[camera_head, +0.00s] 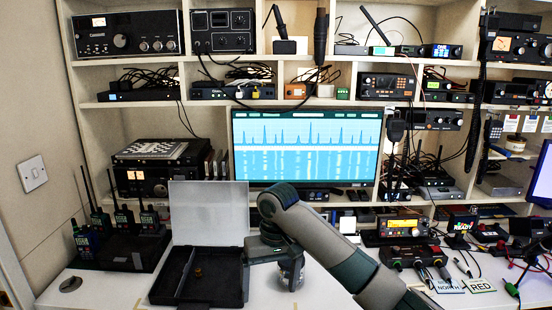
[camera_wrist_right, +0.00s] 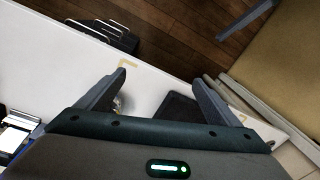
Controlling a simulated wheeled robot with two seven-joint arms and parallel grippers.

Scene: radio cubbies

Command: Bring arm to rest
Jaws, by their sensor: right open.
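My right arm reaches in from the lower right in the head view, in grey and dark green. Its gripper (camera_head: 258,252) is beside the right edge of an open black case (camera_head: 172,275) on the white desk. In the right wrist view the gripper (camera_wrist_right: 165,82) shows two grey fingers spread wide with nothing between them. A dark corner, probably of the case (camera_wrist_right: 178,108), lies beyond the fingers. The case's grey lid (camera_head: 208,205) stands up, and a small brass-coloured piece (camera_head: 198,271) lies inside. My left gripper is not in view.
A glass-like jar (camera_head: 292,272) stands close under my right arm. Handheld radios in a black rack (camera_head: 115,250) stand at left. Radio sets, a monitor (camera_head: 306,147) and cables fill the shelves behind. Name plates (camera_head: 480,285) lie at right. Bare desk shows at front left.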

